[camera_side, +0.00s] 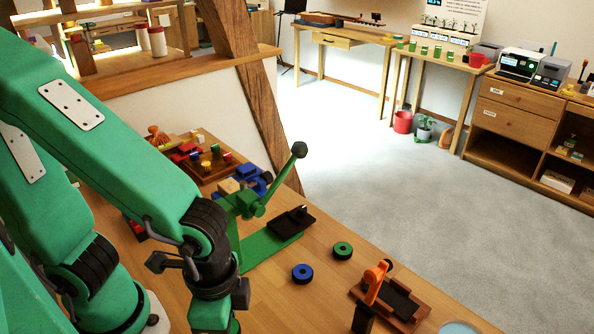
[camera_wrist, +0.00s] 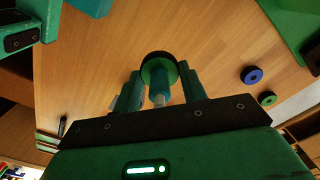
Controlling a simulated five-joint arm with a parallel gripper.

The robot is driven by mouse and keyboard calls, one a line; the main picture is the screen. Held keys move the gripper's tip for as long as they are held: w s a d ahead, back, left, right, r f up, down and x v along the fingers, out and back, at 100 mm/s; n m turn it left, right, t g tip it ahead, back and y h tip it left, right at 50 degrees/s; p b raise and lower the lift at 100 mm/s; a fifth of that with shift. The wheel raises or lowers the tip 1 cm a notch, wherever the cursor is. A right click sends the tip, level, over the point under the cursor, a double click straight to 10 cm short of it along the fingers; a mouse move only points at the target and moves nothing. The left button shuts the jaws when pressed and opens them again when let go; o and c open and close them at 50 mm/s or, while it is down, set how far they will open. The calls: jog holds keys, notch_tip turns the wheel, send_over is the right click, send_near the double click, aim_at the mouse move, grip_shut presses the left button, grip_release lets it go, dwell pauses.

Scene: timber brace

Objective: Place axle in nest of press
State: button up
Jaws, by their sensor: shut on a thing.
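My gripper shows in the wrist view (camera_wrist: 160,84), with a finger on each side of a short pale-tipped teal rod, apparently the axle (camera_wrist: 158,94). A black wheel with a green centre (camera_wrist: 158,70) shows at the rod's far end; I cannot tell whether it is fitted on the rod or lies beyond it. In the side view my wrist points down at the lower left, and the fingertips are out of sight. The green press (camera_side: 268,246) stands to the right of my wrist, with its lever raised and a black block, possibly its nest (camera_side: 290,222), at its far end.
A blue wheel (camera_side: 302,274) and a green wheel (camera_side: 342,250) lie flat right of the press. An orange clamp (camera_side: 376,282) stands on a wooden base at the front right. A wooden tray (camera_side: 203,172) with coloured parts lies behind.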

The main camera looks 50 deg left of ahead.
jog(key=shift+w, duration=0.1)
jog(key=w+d+r, duration=0.2)
jog(key=w, duration=1.1)
jog(key=w+d+r, duration=0.2)
jog(key=w, duration=1)
jog(key=w+a+r, duration=0.1)
jog(key=w+a, duration=0.2)
jog(key=w, duration=0.4)
jog(key=w+a+r, duration=0.2)
jog(key=w, duration=0.5)
jog(key=shift+w+a+r+n, duration=0.6)
jog(key=shift+w+a+n, duration=0.7)
jog(key=shift+a, duration=3.55)
jog(key=s+a+r+n, duration=0.5)
jog(key=s+a+n, duration=0.1)
jog(key=s, duration=0.5)
jog(key=shift+a, duration=0.75)
